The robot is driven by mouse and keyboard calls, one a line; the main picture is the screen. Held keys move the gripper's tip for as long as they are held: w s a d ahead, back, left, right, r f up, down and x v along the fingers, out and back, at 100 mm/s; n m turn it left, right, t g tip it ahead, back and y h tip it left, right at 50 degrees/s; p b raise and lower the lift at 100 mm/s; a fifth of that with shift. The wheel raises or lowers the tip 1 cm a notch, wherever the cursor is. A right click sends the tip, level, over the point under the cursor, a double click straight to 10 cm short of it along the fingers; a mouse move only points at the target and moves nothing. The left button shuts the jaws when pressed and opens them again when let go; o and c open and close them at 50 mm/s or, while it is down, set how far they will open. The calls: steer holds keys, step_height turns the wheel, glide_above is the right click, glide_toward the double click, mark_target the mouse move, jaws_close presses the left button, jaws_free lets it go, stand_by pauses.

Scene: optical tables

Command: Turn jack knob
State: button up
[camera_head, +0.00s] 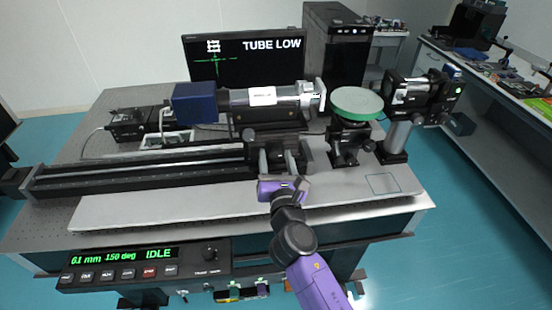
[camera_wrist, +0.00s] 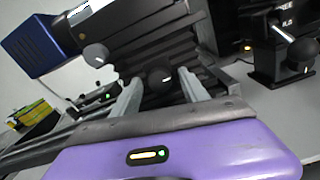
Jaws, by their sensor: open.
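A long grey and black tube (camera_head: 265,97) with a blue box-shaped end (camera_head: 195,103) lies across a black support on the table. A round black knob (camera_wrist: 160,78) on the support shows in the wrist view. My gripper (camera_wrist: 158,83) is open, with one finger on each side of this knob; I cannot tell whether either touches it. In the head view my gripper (camera_head: 277,160) points at the support under the tube from the front, and hides the knob there. The monitor (camera_head: 245,62) reads "TUBE LOW".
A black rail (camera_head: 140,172) runs left of the support. A green disc (camera_head: 357,103) on a black mount stands to the right, beside an optics post (camera_head: 396,137). A control panel (camera_head: 145,262) at the table's front reads "IDLE". The front-right tabletop is mostly clear.

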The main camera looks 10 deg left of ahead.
steer(key=shift+c, duration=0.2)
jaws_close()
steer(key=shift+m, duration=0.3)
